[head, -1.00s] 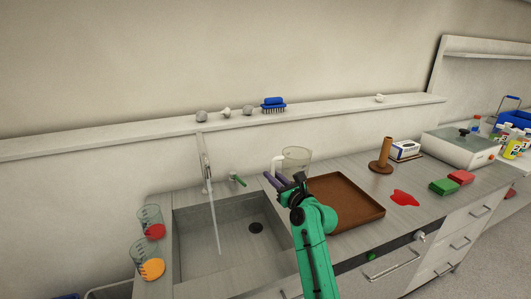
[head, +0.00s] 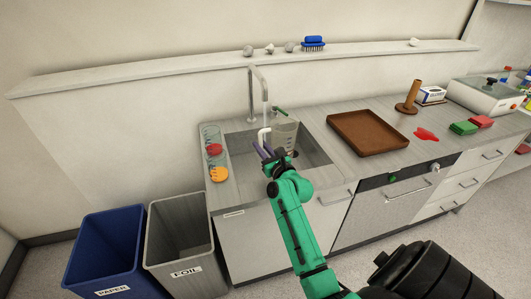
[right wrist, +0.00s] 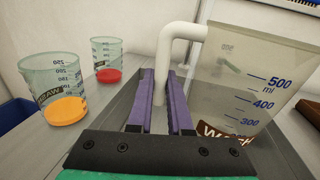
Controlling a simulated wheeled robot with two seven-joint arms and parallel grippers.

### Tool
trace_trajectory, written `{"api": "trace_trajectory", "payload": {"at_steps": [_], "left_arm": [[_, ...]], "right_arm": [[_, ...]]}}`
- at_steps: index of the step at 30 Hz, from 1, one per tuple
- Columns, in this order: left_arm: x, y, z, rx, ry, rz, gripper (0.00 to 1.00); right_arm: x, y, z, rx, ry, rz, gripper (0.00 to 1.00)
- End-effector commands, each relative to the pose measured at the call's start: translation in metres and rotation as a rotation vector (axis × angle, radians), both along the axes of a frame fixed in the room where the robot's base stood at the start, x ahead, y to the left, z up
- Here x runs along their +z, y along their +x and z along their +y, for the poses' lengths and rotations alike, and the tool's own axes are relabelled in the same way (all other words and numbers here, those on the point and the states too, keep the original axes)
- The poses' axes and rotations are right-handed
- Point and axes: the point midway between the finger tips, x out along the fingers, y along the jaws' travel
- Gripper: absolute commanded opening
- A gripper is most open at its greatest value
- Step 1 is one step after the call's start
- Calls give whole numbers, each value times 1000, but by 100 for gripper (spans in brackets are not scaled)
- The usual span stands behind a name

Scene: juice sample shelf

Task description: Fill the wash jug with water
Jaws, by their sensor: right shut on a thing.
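The wash jug (head: 285,133) is a clear, tapered vessel with a white handle, held upright over the sink (head: 315,152). My right gripper (head: 268,154) is shut on the jug's handle. In the right wrist view the purple fingers (right wrist: 160,100) sit either side of the white handle (right wrist: 164,62). The jug's wall (right wrist: 245,75) there shows volume marks and a partly hidden label; no water level can be made out. The tap (head: 263,85) arches over the sink beside the jug, with a green lever (head: 280,110). My left gripper is out of view.
Two beakers, with red (head: 213,149) and orange (head: 218,174) contents, stand left of the sink. Blue (head: 115,250) and grey (head: 180,240) bins stand on the floor.

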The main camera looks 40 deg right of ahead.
Motion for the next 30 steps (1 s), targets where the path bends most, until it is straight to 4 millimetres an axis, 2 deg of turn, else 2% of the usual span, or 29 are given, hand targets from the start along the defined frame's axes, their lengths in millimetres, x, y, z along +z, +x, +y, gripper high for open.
{"api": "trace_trajectory", "payload": {"at_steps": [7,17,20,30], "left_arm": [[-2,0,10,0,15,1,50],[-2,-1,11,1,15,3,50],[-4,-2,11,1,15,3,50],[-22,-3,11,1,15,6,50]], "right_arm": [[1,8,0,0,-1,-1,0],[1,9,0,0,0,-1,0],[2,23,0,-1,2,-4,0],[-2,90,1,0,2,-2,0]]}}
